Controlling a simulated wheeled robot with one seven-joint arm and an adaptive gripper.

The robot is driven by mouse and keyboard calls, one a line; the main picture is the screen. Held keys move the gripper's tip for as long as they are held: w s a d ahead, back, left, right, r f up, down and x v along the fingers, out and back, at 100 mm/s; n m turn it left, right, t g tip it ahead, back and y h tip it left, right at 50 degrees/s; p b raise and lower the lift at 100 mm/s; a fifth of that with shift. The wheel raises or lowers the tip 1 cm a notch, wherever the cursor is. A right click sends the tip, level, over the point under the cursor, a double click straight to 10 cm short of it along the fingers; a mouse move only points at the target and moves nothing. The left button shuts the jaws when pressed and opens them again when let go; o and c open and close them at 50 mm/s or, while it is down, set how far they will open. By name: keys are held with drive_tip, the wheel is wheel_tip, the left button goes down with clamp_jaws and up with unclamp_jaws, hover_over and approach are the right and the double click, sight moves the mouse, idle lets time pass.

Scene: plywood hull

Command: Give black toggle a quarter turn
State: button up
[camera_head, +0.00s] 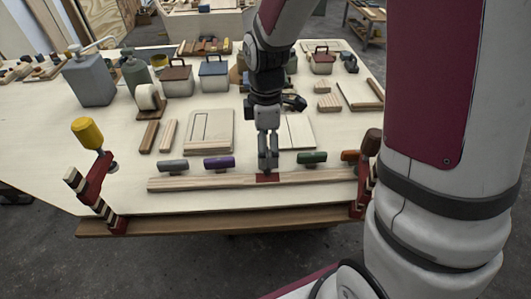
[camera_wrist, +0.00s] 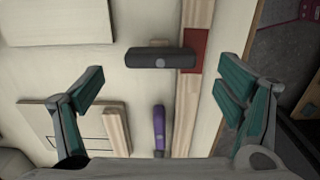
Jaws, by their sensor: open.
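The black toggle (camera_wrist: 160,57) shows in the wrist view between and slightly beyond my open fingers, with free space on both sides. Its bar lies crosswise to the wooden rail (camera_wrist: 186,100), one end reaching over the rail next to a red patch (camera_wrist: 196,52). In the head view, my gripper (camera_head: 268,163) points down at the rail and hides the black toggle. My gripper (camera_wrist: 159,88) is open and holds nothing in the wrist view.
The purple toggle (camera_head: 219,162) is the near neighbour on the left, its bar along the rail in the wrist view (camera_wrist: 159,128). A grey toggle (camera_head: 173,166) stands farther left; green (camera_head: 312,157) and orange (camera_head: 350,155) toggles stand right. A yellow-handled clamp (camera_head: 88,132) rises at the left edge.

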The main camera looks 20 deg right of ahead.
drive_tip(key=shift+f, duration=1.75)
drive_tip(key=c, duration=1.1)
drive_tip(key=shift+c, duration=0.2)
